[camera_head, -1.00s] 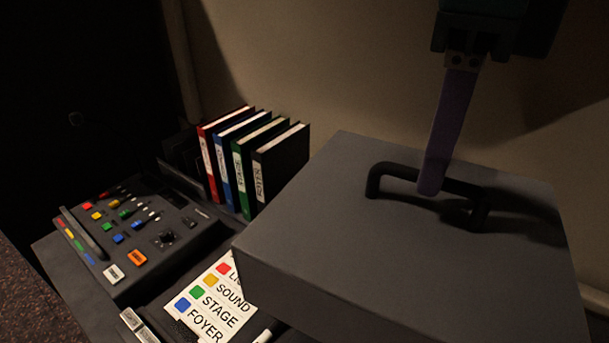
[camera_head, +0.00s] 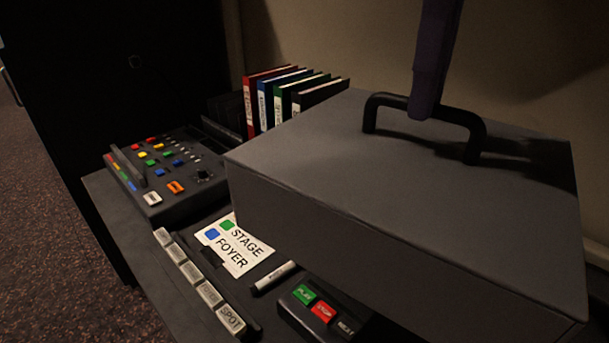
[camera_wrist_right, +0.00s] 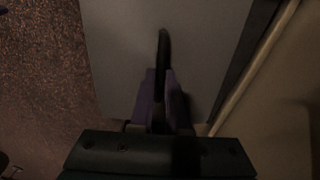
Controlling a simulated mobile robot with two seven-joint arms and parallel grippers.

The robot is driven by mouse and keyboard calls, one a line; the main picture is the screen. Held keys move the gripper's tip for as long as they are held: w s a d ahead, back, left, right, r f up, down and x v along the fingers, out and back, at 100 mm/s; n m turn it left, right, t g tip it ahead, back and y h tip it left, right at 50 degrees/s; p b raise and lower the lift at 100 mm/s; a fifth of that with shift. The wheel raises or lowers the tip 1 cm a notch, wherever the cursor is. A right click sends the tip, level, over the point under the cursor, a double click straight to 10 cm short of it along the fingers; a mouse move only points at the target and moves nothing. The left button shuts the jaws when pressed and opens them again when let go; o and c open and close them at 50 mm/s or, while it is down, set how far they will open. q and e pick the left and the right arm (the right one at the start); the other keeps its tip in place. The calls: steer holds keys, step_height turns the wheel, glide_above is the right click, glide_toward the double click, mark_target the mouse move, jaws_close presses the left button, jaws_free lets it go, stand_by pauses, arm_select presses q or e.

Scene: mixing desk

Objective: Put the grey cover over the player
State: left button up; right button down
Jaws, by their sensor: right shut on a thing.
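The grey cover (camera_head: 330,205) is a large box with a black handle (camera_head: 470,122) on top. My right gripper (camera_head: 425,108) is shut on this handle; the right wrist view also shows its fingers (camera_wrist_right: 161,98) around the handle (camera_wrist_right: 163,50) above the cover's grey top (camera_wrist_right: 205,40). The player (camera_head: 300,318), a dark unit with green, red and black buttons, shows at the cover's lower front edge. The rest of it is hidden, and I cannot tell whether the cover touches it. My left gripper is not in view.
A mixing panel (camera_head: 165,180) with coloured buttons stands left on the desk. Several binders (camera_head: 285,100) stand behind it. A label card (camera_head: 235,250), a marker (camera_head: 274,278) and a row of labelled keys (camera_head: 195,280) lie in front. The wall is close behind the cover.

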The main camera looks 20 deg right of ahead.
mark_target(415, 138)
steer(key=f+b, duration=0.1)
steer(key=f+m+b, duration=0.1)
steer(key=b, duration=0.1)
steer(key=w+b, duration=0.1)
steer(key=shift+d+f, duration=0.35)
steer(key=shift+f, duration=0.05)
steer(key=shift+f+b, duration=0.4)
steer(key=shift+b, duration=0.05)
step_height(415, 138, down, 19)
steer(key=b, duration=0.2)
steer(key=shift+b, duration=0.4)
steer(key=shift+f, duration=0.2)
steer(key=c, duration=1.3)
jaws_free()
steer(key=shift+b, duration=0.3)
steer(key=shift+c, duration=0.2)
steer(key=o, duration=0.4)
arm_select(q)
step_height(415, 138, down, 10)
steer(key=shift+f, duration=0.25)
arm_select(e)
steer(key=shift+o, duration=0.2)
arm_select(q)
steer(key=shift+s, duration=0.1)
